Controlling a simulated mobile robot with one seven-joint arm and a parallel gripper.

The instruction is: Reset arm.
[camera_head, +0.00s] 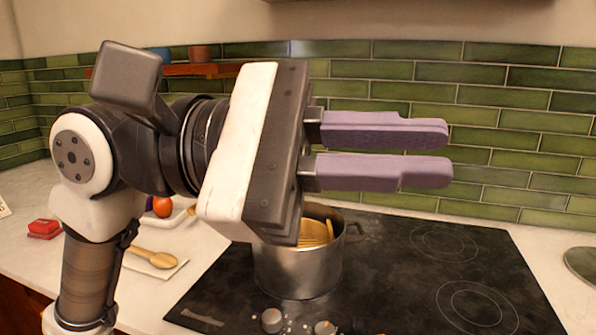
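My gripper (448,154) is raised above the stove, with its two purple fingers pointing right. The fingers are apart with a clear gap between them, and nothing is held. My arm comes up from the lower left and bends over toward the right. The gripper body hides part of the counter and part of the pot behind it.
A steel pot (298,272) with yellowish contents stands on the black cooktop (400,270), below my gripper. A wooden spoon (154,257), a red box (44,228) and a red-orange round item (163,207) lie at left. Green tiles (470,95) back the counter.

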